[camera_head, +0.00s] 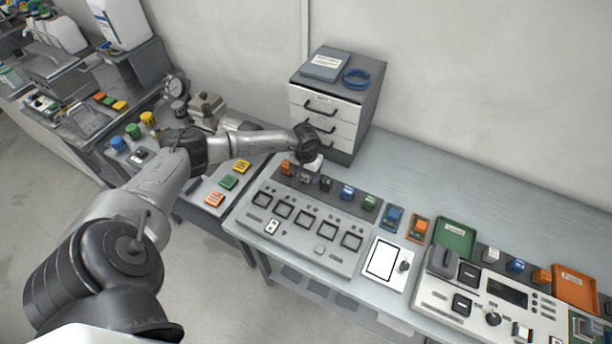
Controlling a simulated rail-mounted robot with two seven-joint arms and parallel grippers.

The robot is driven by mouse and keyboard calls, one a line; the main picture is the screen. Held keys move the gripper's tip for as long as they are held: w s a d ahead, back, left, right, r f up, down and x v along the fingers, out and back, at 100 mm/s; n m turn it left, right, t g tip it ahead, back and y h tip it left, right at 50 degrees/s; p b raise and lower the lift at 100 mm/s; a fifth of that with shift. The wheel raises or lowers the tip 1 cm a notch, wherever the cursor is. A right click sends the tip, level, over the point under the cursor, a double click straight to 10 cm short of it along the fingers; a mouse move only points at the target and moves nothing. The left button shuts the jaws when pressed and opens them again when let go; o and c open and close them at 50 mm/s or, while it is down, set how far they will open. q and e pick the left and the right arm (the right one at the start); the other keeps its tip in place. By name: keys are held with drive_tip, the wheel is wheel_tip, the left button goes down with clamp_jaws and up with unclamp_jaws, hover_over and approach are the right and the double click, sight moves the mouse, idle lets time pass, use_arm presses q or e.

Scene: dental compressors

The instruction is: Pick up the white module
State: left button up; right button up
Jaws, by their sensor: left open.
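My left gripper (304,177) reaches over the back row of a grey panel (315,243) and points down. It is small in the view, and its fingers cover part of that row. A pale block shows at the fingers, but I cannot tell whether it is the white module or part of the gripper. In the same row stand an orange module (285,167), a black one (326,184), a blue one (347,192) and a green one (370,202). Another whitish module (490,255) stands on the right-hand panel. My right gripper is out of view.
A drawer cabinet (325,126) stands close behind the left gripper, with a blue cable coil (356,78) on top. Green (454,238) and orange (575,288) trays lie to the right. The table (450,180) is clear along the wall.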

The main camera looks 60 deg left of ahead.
use_arm(q)
drive_tip(key=shift+c, duration=0.5)
drive_tip(key=shift+r, duration=0.1)
drive_tip(key=c, duration=0.9)
